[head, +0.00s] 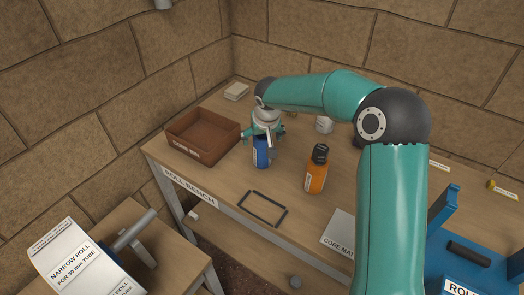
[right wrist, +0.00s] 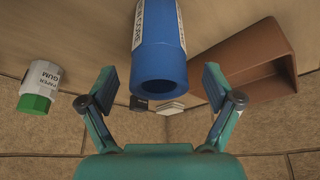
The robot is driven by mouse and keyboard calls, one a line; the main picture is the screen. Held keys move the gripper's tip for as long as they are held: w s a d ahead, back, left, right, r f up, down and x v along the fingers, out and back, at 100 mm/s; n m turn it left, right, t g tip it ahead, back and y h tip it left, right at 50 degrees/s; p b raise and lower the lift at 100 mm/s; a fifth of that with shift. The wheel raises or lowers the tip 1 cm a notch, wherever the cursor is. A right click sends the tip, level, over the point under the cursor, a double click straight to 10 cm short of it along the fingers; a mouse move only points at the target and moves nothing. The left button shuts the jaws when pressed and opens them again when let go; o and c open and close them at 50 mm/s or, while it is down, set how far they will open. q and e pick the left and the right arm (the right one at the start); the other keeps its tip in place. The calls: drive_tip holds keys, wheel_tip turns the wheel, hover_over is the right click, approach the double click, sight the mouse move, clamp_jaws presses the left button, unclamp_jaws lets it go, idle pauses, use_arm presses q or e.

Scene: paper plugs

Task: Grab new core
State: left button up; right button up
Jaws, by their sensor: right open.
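A blue core (head: 262,154) with a white label stands upright on the roll bench, right of the brown core bin (head: 187,151). My right gripper (head: 262,133) is at the core's upper end and partly hides it. In the right wrist view the core (right wrist: 160,60) shows its open round end between my two spread fingers (right wrist: 159,88). There is a gap on each side, so the gripper is open and holds nothing. My left gripper is out of view.
An orange bottle (head: 316,172) stands right of the core. A dark rectangular outline (head: 263,209) lies near the bench's front edge, with the core mat (head: 340,230) to its right. A paper gum bottle (right wrist: 40,88) shows in the right wrist view. A blue stand (head: 450,250) is at right.

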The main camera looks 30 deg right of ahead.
drive_tip(key=shift+p+x, duration=0.55)
drive_tip(key=shift+x, duration=2.1)
drive_tip(key=shift+s, duration=0.15)
drive_tip(key=c, duration=1.1)
